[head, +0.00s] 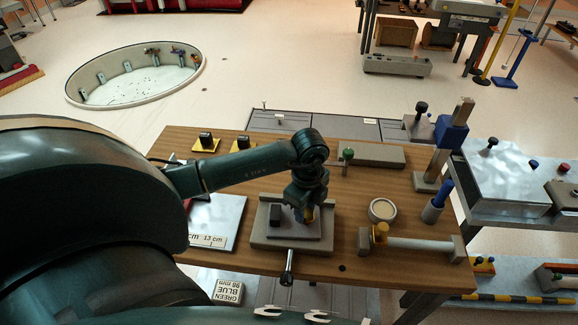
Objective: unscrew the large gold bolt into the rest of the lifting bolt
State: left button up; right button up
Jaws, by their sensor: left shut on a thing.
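My left arm reaches in from the left and its left gripper (308,207) points down over a beige clamp-like fixture (262,238) on the wooden table. The gripper is shut on a gold bolt (309,215), of which only a small part shows between and below the fingers. The bolt stands at the plate in the fixture; its thread is hidden. I cannot tell which holder is the lifting bolt's rest.
The fixture's dark handle (288,268) sticks out toward the front. A round beige dish (382,210), a blue-topped cup (436,205) and a blue-and-wood post (450,140) stand right of it. Bare wood lies between fixture and dish.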

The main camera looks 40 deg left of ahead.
pick_arm(q)
jog(key=shift+s+f, duration=0.1)
jog(key=shift+f, duration=0.05)
jog(key=n, duration=0.3)
jog(key=o, duration=1.2)
jog(key=shift+r, duration=0.2)
notch_tip(320, 180, up, 13)
jog(key=shift+b, duration=0.7)
pick_arm(e)
jog(key=shift+g+h, duration=0.3)
jog(key=shift+h, duration=0.1)
jog(key=f, duration=0.2)
jog(key=d+f, duration=0.1)
jog(key=f, duration=0.1)
jog(key=shift+s+f, duration=0.1)
jog(key=shift+s, duration=0.2)
